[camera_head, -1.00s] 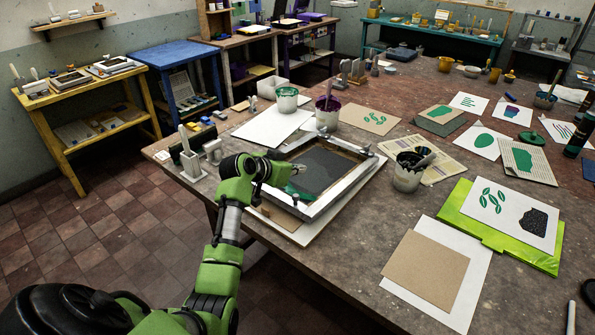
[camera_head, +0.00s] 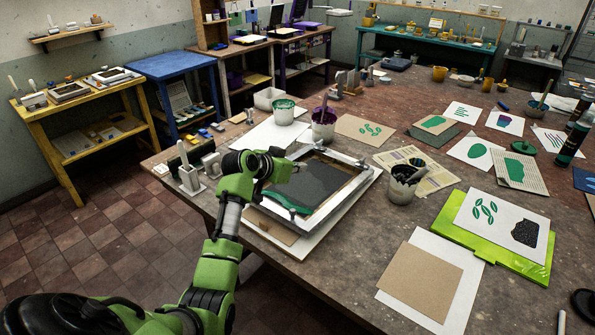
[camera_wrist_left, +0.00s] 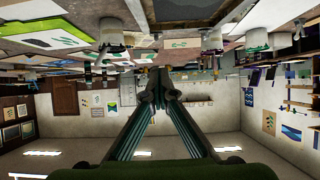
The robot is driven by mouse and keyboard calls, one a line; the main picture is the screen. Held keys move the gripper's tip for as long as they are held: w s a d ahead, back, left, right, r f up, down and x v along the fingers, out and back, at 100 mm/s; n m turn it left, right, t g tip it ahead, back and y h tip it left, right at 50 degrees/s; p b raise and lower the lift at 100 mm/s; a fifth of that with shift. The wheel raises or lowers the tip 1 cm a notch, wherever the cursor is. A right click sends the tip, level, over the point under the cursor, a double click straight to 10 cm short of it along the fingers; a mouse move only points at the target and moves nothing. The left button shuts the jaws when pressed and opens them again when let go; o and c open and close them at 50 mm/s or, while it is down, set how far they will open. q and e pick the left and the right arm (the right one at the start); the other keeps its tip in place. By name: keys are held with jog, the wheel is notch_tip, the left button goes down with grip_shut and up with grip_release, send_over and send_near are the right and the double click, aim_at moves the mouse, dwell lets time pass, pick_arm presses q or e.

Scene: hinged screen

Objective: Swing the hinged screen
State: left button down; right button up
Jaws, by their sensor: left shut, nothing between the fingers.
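The hinged screen (camera_head: 347,193) lies on the table, a pale metal frame around dark grey mesh with green ink along its near-left side. Clamp-like hinge parts (camera_head: 361,162) sit at its far-right corner. A white board (camera_head: 303,248) shows under it. My left gripper (camera_head: 299,167) is over the screen's far-left edge, shut and empty; I cannot tell if it touches the frame. In the left wrist view, upside down, its closed fingers (camera_wrist_left: 157,82) point toward the room. My right gripper is not in view.
A pot of green ink (camera_head: 283,112), a purple one (camera_head: 323,126) and a dark one (camera_head: 402,187) stand around the screen. A lime green board (camera_head: 490,235) and brown card (camera_head: 421,281) lie at right.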

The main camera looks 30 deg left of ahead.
pick_arm(q)
notch_tip(320, 180, up, 8)
jog(key=w+p, duration=0.1)
jog(key=w, duration=0.2)
dwell(0.5)
jog(key=shift+s+d, duration=0.1)
jog(key=c, duration=2.4)
grip_release()
jog(key=shift+o, duration=0.2)
jog(key=d+v, duration=0.1)
jog(key=v, duration=1.1)
jog(key=shift+a, duration=0.45)
